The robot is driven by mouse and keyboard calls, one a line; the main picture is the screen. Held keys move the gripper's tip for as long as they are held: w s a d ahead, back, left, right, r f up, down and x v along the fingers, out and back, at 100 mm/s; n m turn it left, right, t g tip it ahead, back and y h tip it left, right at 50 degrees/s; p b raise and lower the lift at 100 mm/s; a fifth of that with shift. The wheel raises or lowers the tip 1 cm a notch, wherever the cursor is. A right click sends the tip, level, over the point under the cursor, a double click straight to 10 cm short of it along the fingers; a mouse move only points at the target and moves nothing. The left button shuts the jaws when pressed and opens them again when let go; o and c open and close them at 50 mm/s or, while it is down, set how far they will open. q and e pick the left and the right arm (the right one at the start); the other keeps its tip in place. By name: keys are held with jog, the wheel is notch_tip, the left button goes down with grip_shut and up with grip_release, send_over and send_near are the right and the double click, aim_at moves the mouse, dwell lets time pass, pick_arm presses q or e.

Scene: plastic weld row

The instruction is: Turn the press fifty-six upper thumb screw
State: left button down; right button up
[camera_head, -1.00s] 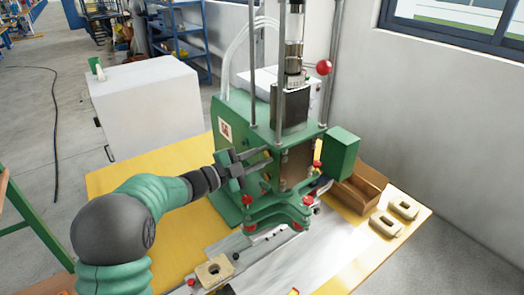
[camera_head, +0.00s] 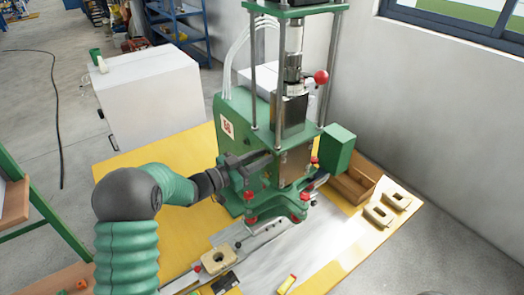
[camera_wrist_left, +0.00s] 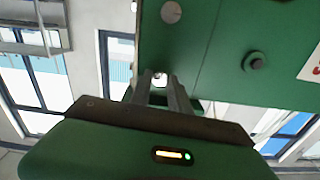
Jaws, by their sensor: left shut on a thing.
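The green press (camera_head: 233,108) stands on the yellow table, with a white plate with red marks on its side; the marks are too small to read surely. My left gripper (camera_head: 262,160) reaches in from the left against the side of the press. It is shut on the upper thumb screw, which its fingers hide in the head view. In the left wrist view, a small pale round end (camera_wrist_left: 160,78) shows between the fingertips of this gripper, close to the green press wall (camera_wrist_left: 215,45). How far the screw is turned cannot be told. My right gripper is out of view.
A red ball knob (camera_head: 321,77) sticks out at the press's upper right. Red knobs (camera_head: 304,195) sit low at its front. A wooden box (camera_head: 355,182) and two beige blocks (camera_head: 377,215) lie to the right. Another beige block (camera_head: 216,261) lies in front. The yellow table (camera_head: 160,185) is clear at left.

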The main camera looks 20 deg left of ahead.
pick_arm(q)
jog(key=shift+s+f+n+p, duration=0.1)
jog(key=shift+f+n+p, duration=0.1)
jog(key=shift+n+p, duration=0.5)
jog(key=shift+f+n+p, duration=0.2)
jog(key=shift+n+p, duration=0.15)
jog(key=shift+n, duration=0.65)
jog(key=c, duration=1.4)
grip_release()
jog(key=shift+o, duration=0.8)
jog(key=shift+a+r, duration=0.1)
jog(key=b+v, duration=0.3)
jog(key=v, duration=1.3)
jog(key=shift+s+a+b, duration=0.2)
jog(key=shift+a+b, duration=0.15)
jog(key=shift+b, duration=0.05)
jog(key=shift+w, duration=0.1)
